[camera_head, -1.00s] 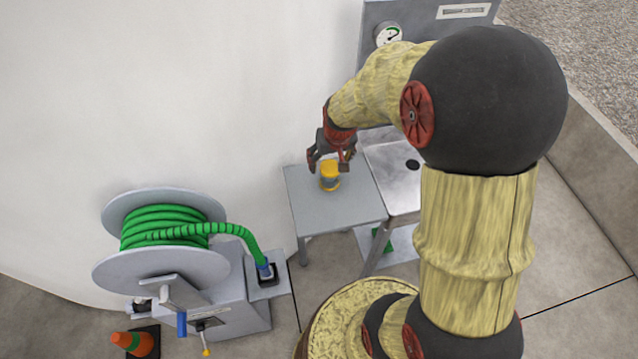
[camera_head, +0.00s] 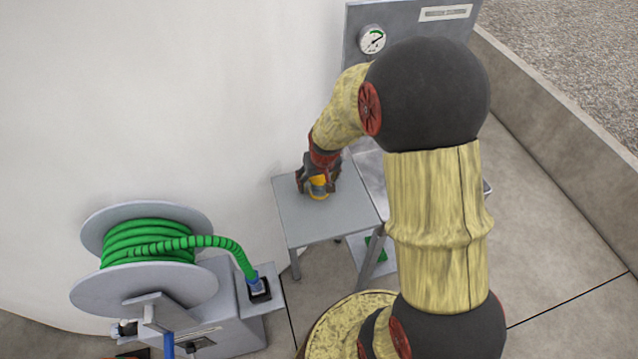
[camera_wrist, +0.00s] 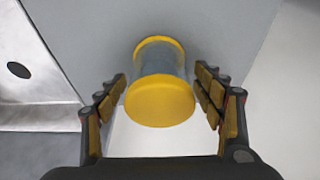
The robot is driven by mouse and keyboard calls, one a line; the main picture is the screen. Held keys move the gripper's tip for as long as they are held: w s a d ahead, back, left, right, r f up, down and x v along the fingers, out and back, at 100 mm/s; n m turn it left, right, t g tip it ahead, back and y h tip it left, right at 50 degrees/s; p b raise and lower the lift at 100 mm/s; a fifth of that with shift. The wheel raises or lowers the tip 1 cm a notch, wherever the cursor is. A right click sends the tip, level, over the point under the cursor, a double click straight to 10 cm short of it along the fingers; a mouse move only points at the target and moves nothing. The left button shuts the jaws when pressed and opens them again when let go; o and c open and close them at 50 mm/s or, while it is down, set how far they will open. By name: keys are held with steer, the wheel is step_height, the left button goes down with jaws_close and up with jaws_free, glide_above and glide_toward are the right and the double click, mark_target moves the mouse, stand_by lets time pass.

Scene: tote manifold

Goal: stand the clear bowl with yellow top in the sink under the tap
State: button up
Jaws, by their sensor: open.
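The clear bowl with yellow top (camera_wrist: 160,103) stands on the small grey side table (camera_head: 300,220). In the wrist view it sits between the fingers of my open gripper (camera_wrist: 163,100), with visible space on both sides. In the head view my gripper (camera_head: 319,188) is down over the bowl and hides most of it; a bit of its yellow (camera_head: 320,183) shows. The metal sink (camera_head: 370,172) is right of the table, mostly hidden behind my arm. Its basin with a dark drain hole (camera_wrist: 18,70) shows at the left of the wrist view. The tap is not visible.
A grey panel with a round gauge (camera_head: 372,40) stands behind the sink. A white wall (camera_head: 200,90) runs close along the table's back left. A hose reel with green hose (camera_head: 150,238) stands at the lower left. The tabletop around the bowl is clear.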

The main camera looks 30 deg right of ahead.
steer(key=shift+c, duration=1.2)
steer(key=c, duration=1.1)
steer(key=shift+r, duration=0.1)
steer(key=shift+c, duration=0.6)
